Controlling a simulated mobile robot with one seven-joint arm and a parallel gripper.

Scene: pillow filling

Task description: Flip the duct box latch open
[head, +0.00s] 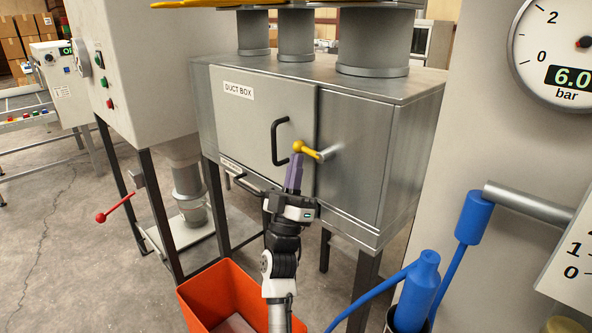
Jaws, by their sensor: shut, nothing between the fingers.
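The duct box (386,140) is a grey metal cabinet in the middle of the head view, with a door (240,128) labelled DUCT BOX. A yellow latch lever (306,149) on a metal pivot sits at the door's right edge and points left across the door. The door looks closed. A black door handle (277,142) is just left of the latch. My gripper (297,160) is shut, its purple fingers pointing up. The fingertips are at or just below the latch's rounded left end; I cannot tell whether they touch. Nothing shows held between the fingers.
An orange bin (215,290) stands on the floor below my arm. A second black handle (246,186) is low on the box. A red-tipped lever (117,207) is at left. A blue hose and nozzle (419,285) and a pressure gauge (560,45) are at right.

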